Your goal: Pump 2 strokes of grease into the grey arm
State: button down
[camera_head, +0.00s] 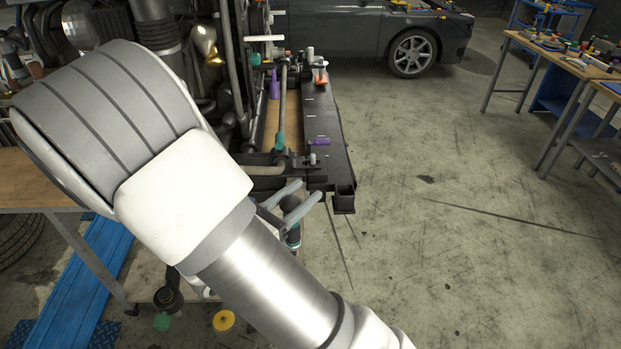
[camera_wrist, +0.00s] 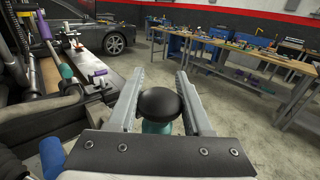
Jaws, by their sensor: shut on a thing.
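My gripper (camera_wrist: 160,84) has its two grey fingers on either side of a tool with a round black knob (camera_wrist: 158,103) and a teal part below it. In the head view, my gripper (camera_head: 305,193) is beside the front corner of the dark engine-bay frame, with the dark and teal tool (camera_head: 293,237) showing below the fingers. My arm hides much of this area. A grey arm-like bar (camera_head: 262,169) with a teal end lies just behind my gripper. I cannot tell surely whether it is the grey arm of the task. No nozzle contact is visible.
The dark frame rail (camera_head: 328,140) carries a purple piece (camera_head: 319,141) and small fittings. A yellow round piece (camera_head: 223,320) lies low beside my arm. A grey car (camera_head: 380,30) stands behind, workbenches (camera_head: 560,62) at right.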

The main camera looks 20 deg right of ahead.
jog(key=shift+s+d+r+g, duration=0.1)
jog(key=shift+d+r+g, duration=0.1)
jog(key=shift+d+g, duration=0.1)
dwell(0.4)
notch_tip(320, 180, down, 8)
jog(key=b, duration=0.5)
jog(key=shift+f+b, duration=0.45)
jog(key=shift+f, duration=0.15)
dwell(1.6)
jog(key=shift+r, duration=0.15)
jog(key=shift+r+p, duration=0.5)
jog(key=shift+p, duration=0.15)
jog(key=shift+f+b, duration=0.35)
jog(key=shift+f, duration=0.25)
dwell(1.1)
